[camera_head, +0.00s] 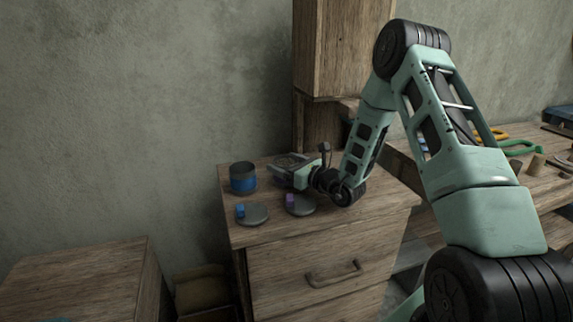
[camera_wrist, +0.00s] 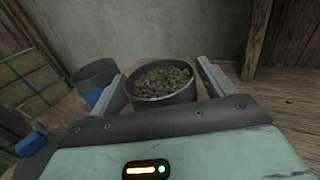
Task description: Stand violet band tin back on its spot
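A dark round tin (camera_wrist: 163,98) full of small grainy pieces sits upright between the two fingers of my gripper (camera_wrist: 165,80) in the wrist view. The fingers lie close along both its sides and appear shut on it. Its band is hidden, so I cannot see a violet colour on it. In the head view, its round top (camera_head: 290,160) shows partly behind my gripper (camera_head: 292,172), over the back of the wooden cabinet top (camera_head: 385,203). I cannot tell whether its base touches the wood.
A blue-banded tin (camera_head: 243,179) stands left of my gripper. Two flat grey lids lie in front, one with a blue knob (camera_head: 252,214) and one with a violet knob (camera_head: 300,206). A wooden post (camera_head: 320,122) rises close behind. The cabinet's front right is clear.

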